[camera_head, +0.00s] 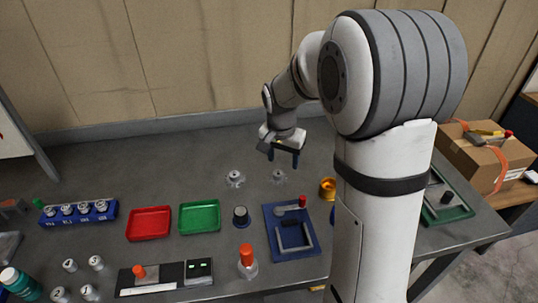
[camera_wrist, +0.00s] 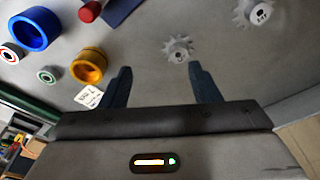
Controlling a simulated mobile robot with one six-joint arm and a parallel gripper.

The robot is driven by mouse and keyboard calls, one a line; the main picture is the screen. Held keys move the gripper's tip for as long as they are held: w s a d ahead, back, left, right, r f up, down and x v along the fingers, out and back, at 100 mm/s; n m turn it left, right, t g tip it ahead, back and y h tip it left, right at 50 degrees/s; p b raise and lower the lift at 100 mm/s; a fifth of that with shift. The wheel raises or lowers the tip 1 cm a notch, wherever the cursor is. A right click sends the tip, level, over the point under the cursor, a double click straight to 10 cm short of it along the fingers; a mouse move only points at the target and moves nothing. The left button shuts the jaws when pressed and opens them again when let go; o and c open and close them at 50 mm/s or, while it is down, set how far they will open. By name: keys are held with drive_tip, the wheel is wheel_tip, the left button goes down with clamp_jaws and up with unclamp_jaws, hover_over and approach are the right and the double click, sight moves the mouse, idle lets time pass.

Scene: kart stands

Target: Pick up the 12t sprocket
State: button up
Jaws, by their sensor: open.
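Two grey metal toothed sprockets lie on the dark grey table. One sprocket (camera_head: 278,176) is below my gripper (camera_head: 283,158) in the head view. It also shows in the wrist view (camera_wrist: 178,49), beyond my fingertips (camera_wrist: 160,68) and a little toward the right finger. The other sprocket (camera_head: 235,178) is to its left in the head view, and at the top right of the wrist view (camera_wrist: 254,12). I cannot tell from tooth count which is the 12t one. My gripper is open and empty, above the table, apart from both sprockets.
A yellow cup (camera_head: 328,188) stands right of the sprockets. A blue tray (camera_head: 292,248), a dark knob-like part (camera_head: 241,217), a green tray (camera_head: 200,216) and a red tray (camera_head: 149,223) lie nearer the front. The table behind the sprockets is clear.

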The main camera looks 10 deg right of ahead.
sight(278, 173)
drive_tip(key=shift+m, duration=0.7)
drive_tip(key=w+f, duration=0.1)
drive_tip(key=f, duration=0.2)
drive_tip(key=w+f+p, duration=0.1)
drive_tip(key=w+f, duration=0.1)
drive_tip(key=f, duration=0.2)
drive_tip(key=w+f+p, duration=0.1)
drive_tip(key=w+f, duration=0.1)
drive_tip(key=f, duration=0.1)
drive_tip(key=shift+w+f, duration=0.2)
drive_tip(key=shift+f, duration=0.05)
drive_tip(key=c, duration=1.2)
